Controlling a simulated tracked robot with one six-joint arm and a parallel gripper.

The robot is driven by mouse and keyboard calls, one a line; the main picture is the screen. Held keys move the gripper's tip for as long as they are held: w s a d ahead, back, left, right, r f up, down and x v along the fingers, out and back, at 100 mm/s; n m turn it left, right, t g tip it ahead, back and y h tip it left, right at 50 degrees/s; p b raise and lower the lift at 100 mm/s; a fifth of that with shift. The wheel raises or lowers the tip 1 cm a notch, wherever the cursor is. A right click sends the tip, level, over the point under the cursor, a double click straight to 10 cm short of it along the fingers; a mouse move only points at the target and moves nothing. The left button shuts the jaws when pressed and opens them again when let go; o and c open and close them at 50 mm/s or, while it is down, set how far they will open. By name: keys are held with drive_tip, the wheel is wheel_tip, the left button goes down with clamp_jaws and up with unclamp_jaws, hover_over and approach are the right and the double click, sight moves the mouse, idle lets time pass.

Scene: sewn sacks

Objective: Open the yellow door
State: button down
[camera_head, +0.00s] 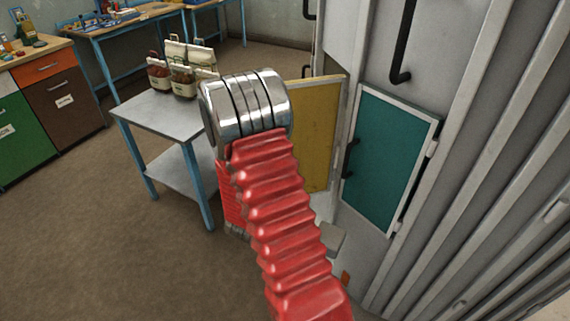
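The yellow door (322,125) is at the grey cabinet, right of the picture's middle. It has a pale frame, and my arm covers its left part. It is angled differently from the teal door beside it and seems to stand out from the cabinet, but I cannot tell for sure how far it is open. A small dark piece, perhaps its handle, shows at its top left. My red ribbed arm and its metal joint stand in front of the door. My gripper is hidden, so its contact with the door cannot be seen.
A teal door (389,160) with a dark handle is at the right, shut. A grey-topped table (150,112) with blue legs bears several sacks (183,78) at the left. Coloured drawer cabinets (62,98) stand farther left. The brown floor (110,250) is clear at lower left.

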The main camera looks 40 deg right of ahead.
drive_tip(key=shift+s+f, duration=0.1)
drive_tip(key=shift+s, duration=0.25)
drive_tip(key=c, duration=1.8)
unclamp_jaws()
drive_tip(key=shift+o, duration=0.2)
drive_tip(key=v, duration=1.3)
drive_tip(key=shift+a, duration=0.4)
drive_tip(key=shift+s, duration=0.1)
